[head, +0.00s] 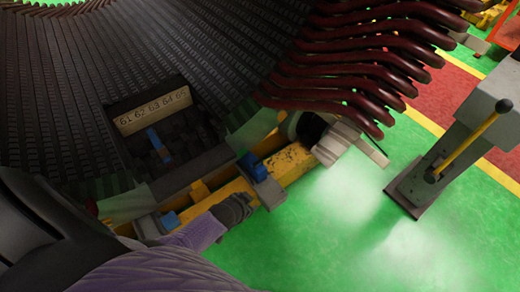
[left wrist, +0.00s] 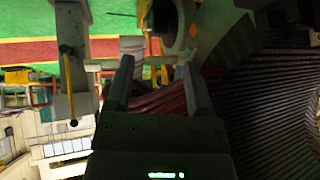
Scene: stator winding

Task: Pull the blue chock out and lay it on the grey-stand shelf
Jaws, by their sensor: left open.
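A blue chock (head: 158,143) sits upright in the dark recess just below the cream number plate marked 61 to 65. Its lower end is in shadow. The grey stand (head: 475,115) with a yellow lever is at the right of the head view; it also shows at the left of the left wrist view (left wrist: 72,45). I cannot pick out its shelf clearly. My left gripper (left wrist: 157,62) is open, its two grey fingers wide apart with no chock between them. I cannot make out its fingers in the head view. My right gripper is not in view.
Dark red winding bars (head: 350,80) fan out at the upper right. A yellow beam (head: 225,195) with small blue blocks (head: 257,168) runs below the recess. Green floor (head: 330,240) lies clear before the stand.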

